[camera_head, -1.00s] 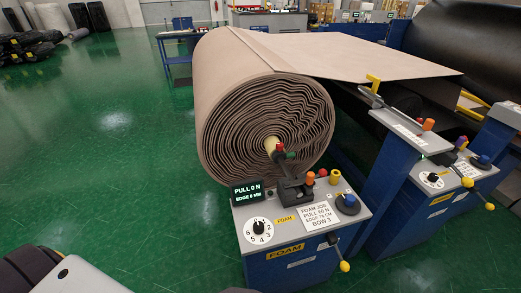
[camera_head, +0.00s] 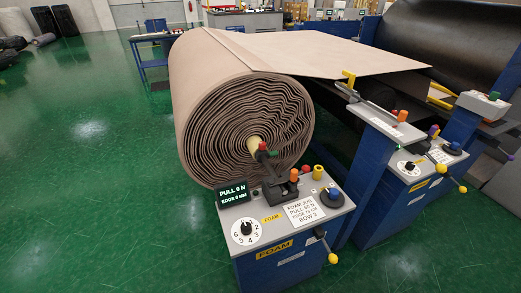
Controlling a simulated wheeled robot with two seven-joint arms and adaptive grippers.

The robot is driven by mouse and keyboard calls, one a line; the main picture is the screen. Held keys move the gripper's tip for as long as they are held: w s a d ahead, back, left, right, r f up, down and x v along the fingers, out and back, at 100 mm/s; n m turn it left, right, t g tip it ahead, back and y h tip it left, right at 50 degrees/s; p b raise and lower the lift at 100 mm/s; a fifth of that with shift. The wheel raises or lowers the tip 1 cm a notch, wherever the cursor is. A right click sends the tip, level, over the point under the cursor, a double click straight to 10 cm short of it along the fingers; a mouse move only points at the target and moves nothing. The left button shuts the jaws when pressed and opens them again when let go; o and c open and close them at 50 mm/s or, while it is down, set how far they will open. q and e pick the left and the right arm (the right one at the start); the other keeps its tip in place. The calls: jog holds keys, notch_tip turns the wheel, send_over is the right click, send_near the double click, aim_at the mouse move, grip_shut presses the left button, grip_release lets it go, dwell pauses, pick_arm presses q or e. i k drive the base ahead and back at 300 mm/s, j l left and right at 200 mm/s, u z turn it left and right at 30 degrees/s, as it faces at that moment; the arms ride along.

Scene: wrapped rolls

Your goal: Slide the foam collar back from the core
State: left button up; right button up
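A large beige roll (camera_head: 225,110) of wound foam sheet sits behind a blue control cabinet marked FOAM. Its loosely wound, wavy end faces me. A pale yellow core end (camera_head: 254,145) sticks out of the roll's middle. I cannot tell any part apart as the foam collar. Neither gripper is in view.
The cabinet's grey top (camera_head: 240,212) carries a numbered dial (camera_head: 246,230), a display (camera_head: 232,192) reading PULL 0 N, a job card (camera_head: 304,209) and a yellow-tipped handle (camera_head: 333,258). A second console (camera_head: 420,170) stands right. Green floor (camera_head: 90,200) is clear at left.

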aim_at(259, 154)
jog(key=i+l+u, duration=0.15)
jog(key=u, duration=0.3)
jog(key=i+l+u, duration=0.2)
jog(key=u, duration=0.25)
jog(key=i+l+u, duration=0.15)
jog(key=u, duration=0.3)
jog(key=k+j+z, duration=0.1)
jog(key=z, duration=0.25)
jog(key=l+u, duration=0.25)
jog(key=k, duration=0.05)
